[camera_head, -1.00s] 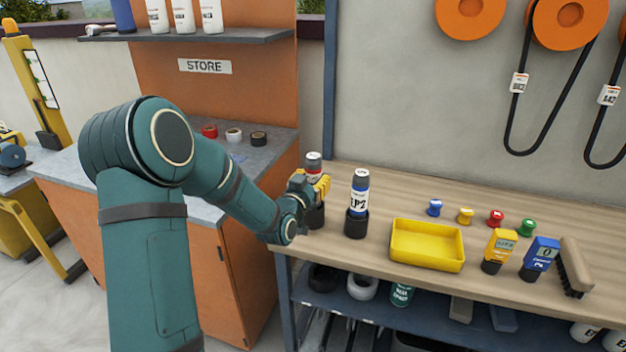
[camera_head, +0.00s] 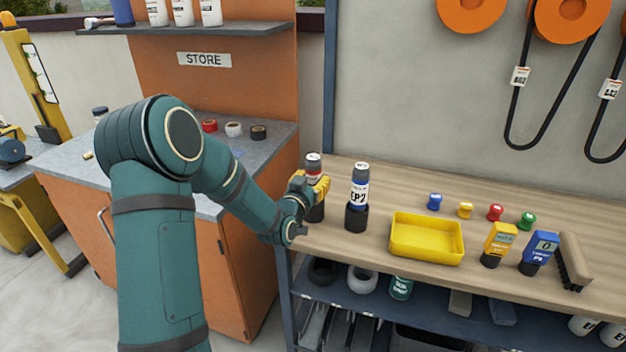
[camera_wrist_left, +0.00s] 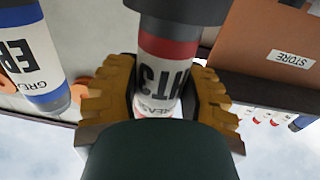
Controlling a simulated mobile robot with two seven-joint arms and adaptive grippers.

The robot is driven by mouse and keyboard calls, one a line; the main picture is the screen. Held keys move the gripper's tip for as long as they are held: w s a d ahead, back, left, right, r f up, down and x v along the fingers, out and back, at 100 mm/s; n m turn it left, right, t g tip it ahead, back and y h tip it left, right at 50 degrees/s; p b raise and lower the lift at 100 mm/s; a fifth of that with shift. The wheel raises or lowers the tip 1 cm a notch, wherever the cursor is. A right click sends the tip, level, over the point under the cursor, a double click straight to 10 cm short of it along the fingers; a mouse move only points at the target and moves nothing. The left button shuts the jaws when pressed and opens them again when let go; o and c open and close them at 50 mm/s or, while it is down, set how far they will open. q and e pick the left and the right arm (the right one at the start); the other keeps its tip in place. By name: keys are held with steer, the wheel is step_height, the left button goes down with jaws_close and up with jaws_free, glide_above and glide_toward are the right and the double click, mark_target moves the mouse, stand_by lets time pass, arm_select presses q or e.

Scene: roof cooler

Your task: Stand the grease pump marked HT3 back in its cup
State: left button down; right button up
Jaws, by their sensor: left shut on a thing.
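The grease pump marked HT3 (camera_head: 313,164) stands upright near the left end of the bench, with a dark cap and a red band. My left gripper (camera_head: 318,187) is shut around its body from the side. The wrist view shows the HT3 label (camera_wrist_left: 162,73) between the yellow fingers. A dark cup (camera_head: 315,211) shows directly below the fingers, in line with the pump. The fingers hide where pump and cup meet, so I cannot tell how deep the pump sits. My right gripper is out of view.
A blue-banded EP2 pump (camera_head: 359,190) stands in its own black cup (camera_head: 356,218) close to the right. A yellow tray (camera_head: 427,257) lies further right, with small coloured caps, two meters and a brush (camera_head: 574,262) beyond. The orange cabinet (camera_head: 215,270) is at left.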

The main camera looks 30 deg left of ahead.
arm_select(q)
steer(key=shift+c, duration=2)
jaws_free()
steer(key=shift+s, duration=0.5)
steer(key=s+d, duration=0.2)
steer(key=s, duration=0.9)
